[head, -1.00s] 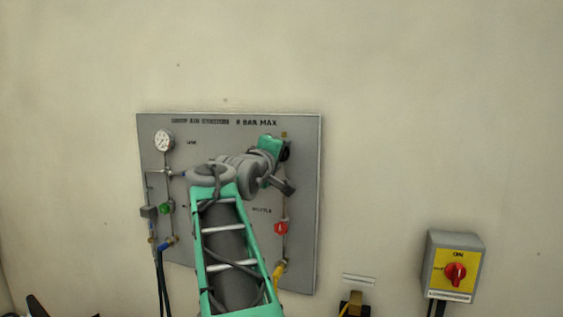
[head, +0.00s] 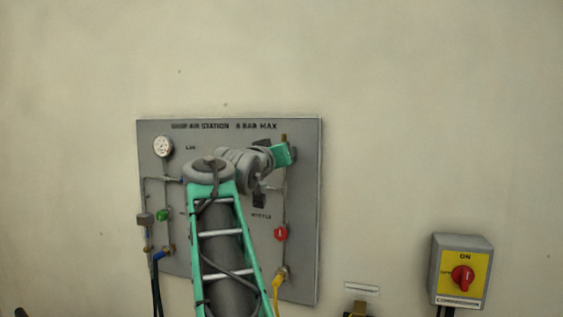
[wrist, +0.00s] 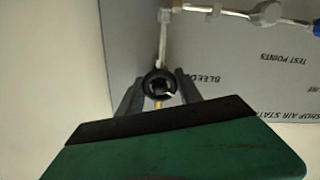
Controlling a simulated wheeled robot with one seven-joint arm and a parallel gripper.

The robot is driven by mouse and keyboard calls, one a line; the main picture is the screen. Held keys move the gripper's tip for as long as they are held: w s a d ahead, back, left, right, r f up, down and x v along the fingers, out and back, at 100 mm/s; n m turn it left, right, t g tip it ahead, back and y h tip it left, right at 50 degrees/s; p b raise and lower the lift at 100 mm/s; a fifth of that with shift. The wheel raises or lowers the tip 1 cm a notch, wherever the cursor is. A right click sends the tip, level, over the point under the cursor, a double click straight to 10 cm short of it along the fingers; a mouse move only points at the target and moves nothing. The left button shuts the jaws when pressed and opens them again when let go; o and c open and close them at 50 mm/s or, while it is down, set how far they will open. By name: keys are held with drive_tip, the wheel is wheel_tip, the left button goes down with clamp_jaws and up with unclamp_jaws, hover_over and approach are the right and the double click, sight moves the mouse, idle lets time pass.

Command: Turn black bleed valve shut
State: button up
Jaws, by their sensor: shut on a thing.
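The black bleed valve shows in the wrist view as a round black knob (wrist: 149,80) with a square opening in its middle, on a thin metal pipe. My gripper (wrist: 158,92) has a grey finger on each side of the knob and is shut on it. The word "BLEED" is printed on the panel to its right in that view. In the head view my gripper (head: 291,154) is at the upper right of the grey panel (head: 300,215); the valve is largely hidden there by my wrist. How far the knob is turned cannot be told.
The panel also carries a gauge (head: 163,146), a green knob (head: 163,215), a red knob (head: 281,233) and a yellow hose (head: 276,293). A yellow box with a red switch (head: 462,277) is on the wall at right. The wall above is clear.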

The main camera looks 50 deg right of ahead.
drive_tip(key=m+b, duration=0.2)
drive_tip(key=m, duration=0.4)
drive_tip(key=shift+f+b, duration=0.15)
drive_tip(key=shift+b, duration=0.15)
drive_tip(key=m+b, duration=0.2)
drive_tip(key=m, duration=0.4)
drive_tip(key=shift+m, duration=0.3)
drive_tip(key=o, duration=1.4)
drive_tip(key=shift+c, duration=0.2)
drive_tip(key=b+v, duration=0.1)
drive_tip(key=v, duration=0.6)
drive_tip(key=shift+s+a, duration=0.15)
drive_tip(key=shift+a, duration=0.2)
